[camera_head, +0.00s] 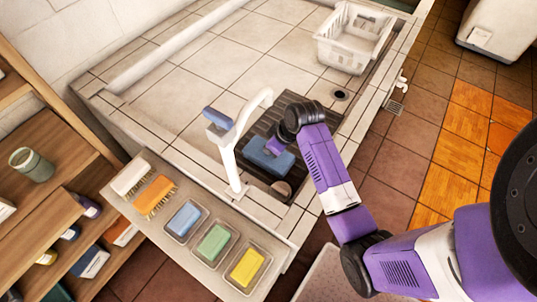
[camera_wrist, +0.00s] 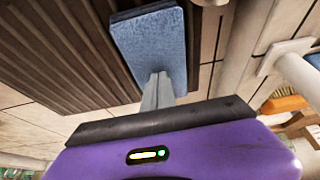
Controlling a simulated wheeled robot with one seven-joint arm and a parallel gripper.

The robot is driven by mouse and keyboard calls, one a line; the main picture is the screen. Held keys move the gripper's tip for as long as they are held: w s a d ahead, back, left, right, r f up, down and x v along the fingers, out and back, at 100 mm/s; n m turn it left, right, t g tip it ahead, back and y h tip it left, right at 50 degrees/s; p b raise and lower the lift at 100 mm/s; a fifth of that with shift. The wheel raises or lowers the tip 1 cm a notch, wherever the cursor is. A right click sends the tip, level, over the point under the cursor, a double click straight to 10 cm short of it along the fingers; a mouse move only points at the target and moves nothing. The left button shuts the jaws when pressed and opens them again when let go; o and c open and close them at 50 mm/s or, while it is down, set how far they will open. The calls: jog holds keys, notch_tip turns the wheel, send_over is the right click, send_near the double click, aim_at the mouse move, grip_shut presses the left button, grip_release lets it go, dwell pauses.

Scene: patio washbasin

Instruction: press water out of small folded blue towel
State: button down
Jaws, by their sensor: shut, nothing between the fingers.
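The small folded blue towel (camera_head: 268,157) lies flat on a dark ridged rack (camera_head: 262,122) in the tiled basin, right of the white tap. In the wrist view the towel (camera_wrist: 150,40) is a blue rectangle on the dark slats (camera_wrist: 60,50). My gripper (camera_wrist: 159,78) is shut and empty, its fingertips at the towel's near edge in that view. They appear to touch or nearly touch its top; I cannot tell which. In the head view my wrist hides the fingertips and part of the towel.
The white tap (camera_head: 232,140) stands close left of the towel. A ledge (camera_head: 150,215) holds brushes and blue, green and yellow sponges (camera_head: 248,267) in trays. A white basket (camera_head: 352,38) sits at the far rim, near a drain (camera_head: 340,95). The left basin floor is clear.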

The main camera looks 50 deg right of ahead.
jog(key=shift+s+f, duration=0.15)
jog(key=shift+f, duration=0.15)
notch_tip(320, 180, up, 6)
jog(key=p, duration=0.5)
jog(key=shift+f, duration=0.15)
jog(key=shift+r, duration=1.3)
jog(key=shift+w+r, duration=0.1)
jog(key=shift+w, duration=0.1)
